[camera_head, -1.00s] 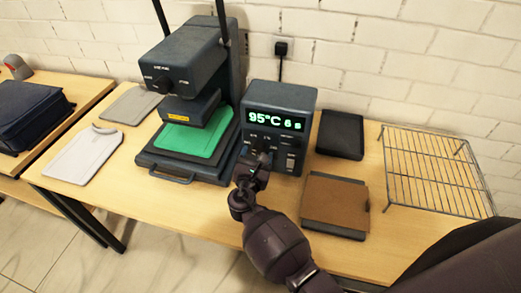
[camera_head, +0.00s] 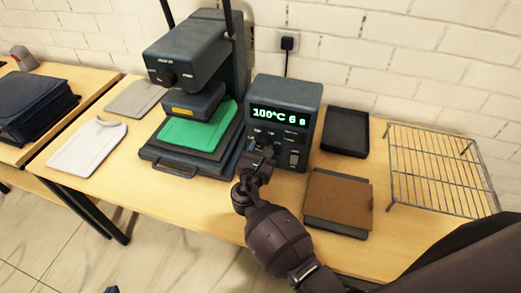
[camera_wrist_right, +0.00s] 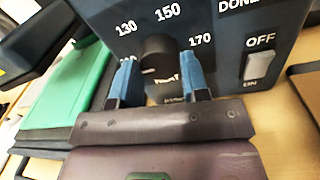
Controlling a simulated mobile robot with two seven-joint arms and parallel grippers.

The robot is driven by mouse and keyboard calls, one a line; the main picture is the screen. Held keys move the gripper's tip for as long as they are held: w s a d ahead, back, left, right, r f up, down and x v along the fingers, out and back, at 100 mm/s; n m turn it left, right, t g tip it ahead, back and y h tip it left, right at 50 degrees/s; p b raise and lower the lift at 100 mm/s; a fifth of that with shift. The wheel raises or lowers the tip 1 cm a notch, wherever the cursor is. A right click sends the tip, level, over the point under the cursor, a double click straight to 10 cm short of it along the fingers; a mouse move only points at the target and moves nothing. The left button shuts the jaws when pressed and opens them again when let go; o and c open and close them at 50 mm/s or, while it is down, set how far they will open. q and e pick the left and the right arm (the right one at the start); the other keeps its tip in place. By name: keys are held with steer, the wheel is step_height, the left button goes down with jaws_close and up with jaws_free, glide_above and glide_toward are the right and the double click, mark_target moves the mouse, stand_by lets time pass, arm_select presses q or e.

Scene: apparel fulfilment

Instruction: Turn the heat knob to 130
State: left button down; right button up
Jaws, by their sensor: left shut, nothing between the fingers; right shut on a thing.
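The dark round heat knob (camera_wrist_right: 157,52) is on the front of the control box (camera_head: 285,92). Labels 130, 150 and 170 show around it in the right wrist view; a lower label is partly covered by a finger. The green display (camera_head: 279,116) reads 100°C 6 s. My right gripper (camera_head: 262,158) is at the knob, its blue fingers (camera_wrist_right: 160,78) on either side and shut on it. In the head view the gripper mostly hides the knob.
The heat press (camera_head: 195,50) with a green cloth (camera_head: 200,126) stands left of the box. An OFF/ON switch (camera_wrist_right: 257,66) is right of the knob. A black tray (camera_head: 345,132), a brown folded piece (camera_head: 338,199) and a wire rack (camera_head: 440,165) lie to the right.

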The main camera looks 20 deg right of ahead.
steer(key=shift+f+m+b, duration=0.2)
steer(key=shift+m+b, duration=0.8)
steer(key=m+b, duration=0.6)
steer(key=m, duration=0.1)
steer(key=shift+f+h, duration=0.1)
steer(key=shift+h, duration=0.2)
steer(key=shift+m, duration=0.4)
steer(key=shift+m+b, duration=0.75)
steer(key=shift+m, duration=0.05)
arm_select(q)
step_height(320, 180, down, 10)
steer(key=shift+s+d+f+g, duration=0.15)
steer(key=shift+s+f+g, duration=0.05)
steer(key=shift+s+g, duration=0.15)
arm_select(e)
steer(key=shift+r+m, duration=0.25)
steer(key=shift+m, duration=0.05)
arm_select(q)
steer(key=shift+f, duration=0.1)
arm_select(e)
steer(key=shift+r, duration=0.1)
arm_select(q)
steer(key=shift+s, duration=0.1)
arm_select(e)
steer(key=o, duration=0.9)
